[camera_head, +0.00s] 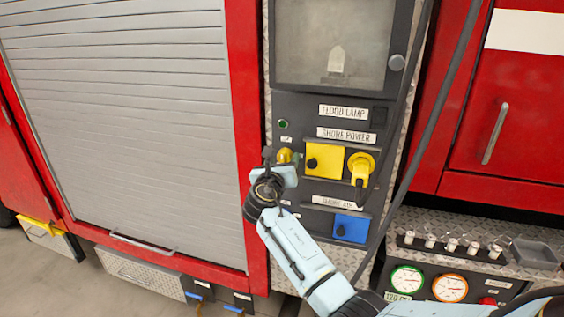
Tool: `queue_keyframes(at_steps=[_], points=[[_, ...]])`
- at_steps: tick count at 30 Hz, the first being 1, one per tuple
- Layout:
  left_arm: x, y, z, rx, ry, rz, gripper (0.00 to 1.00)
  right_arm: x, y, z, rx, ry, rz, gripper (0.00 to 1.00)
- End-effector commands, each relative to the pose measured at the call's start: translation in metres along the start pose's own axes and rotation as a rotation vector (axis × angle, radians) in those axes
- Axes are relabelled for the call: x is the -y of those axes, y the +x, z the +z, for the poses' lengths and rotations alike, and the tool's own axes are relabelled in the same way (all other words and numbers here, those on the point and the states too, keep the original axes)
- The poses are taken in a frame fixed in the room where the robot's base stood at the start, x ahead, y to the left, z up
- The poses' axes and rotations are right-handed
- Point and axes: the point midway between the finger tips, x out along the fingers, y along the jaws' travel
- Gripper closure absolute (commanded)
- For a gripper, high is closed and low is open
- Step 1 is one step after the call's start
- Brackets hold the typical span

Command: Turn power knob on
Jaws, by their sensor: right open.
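A dark control panel (300,107) with labels for flood lamp, shore power and shore air is set upright in the red truck body. My right gripper (283,158) is at the panel's left side, left of the yellow shore power cover (324,161). A small yellow part (285,155) shows at its fingertips; I cannot tell whether it is the power knob or whether the fingers touch it. My right arm comes in from the lower right and hides the panel's lower left. My left gripper is not in view.
A yellow plug (360,165) with a dark cable and a blue cover (350,228) are right of my right gripper. A black hose (428,140) hangs across the right side. Gauges (450,288) are at lower right. A grey roller shutter (125,110) fills the left.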

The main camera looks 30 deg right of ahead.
Motion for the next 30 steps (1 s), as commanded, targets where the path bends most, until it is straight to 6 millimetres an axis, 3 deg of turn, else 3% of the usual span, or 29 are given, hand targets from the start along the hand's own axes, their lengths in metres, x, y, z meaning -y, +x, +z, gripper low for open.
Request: queue_keyframes(at_steps=[2,12,22,30], points=[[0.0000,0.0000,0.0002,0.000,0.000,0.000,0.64,0.0001,-0.0001,0.0001,0.000,0.000,0.000,0.45],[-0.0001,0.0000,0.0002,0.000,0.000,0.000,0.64,0.0000,-0.0003,0.0000,0.000,-0.001,0.000,0.87],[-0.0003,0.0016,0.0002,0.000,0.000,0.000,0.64,-0.0001,-0.0004,-0.0005,0.004,0.053,-0.001,0.87],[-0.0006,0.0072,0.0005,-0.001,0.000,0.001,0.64,-0.0006,-0.0004,-0.0015,0.014,0.234,-0.003,0.87]])
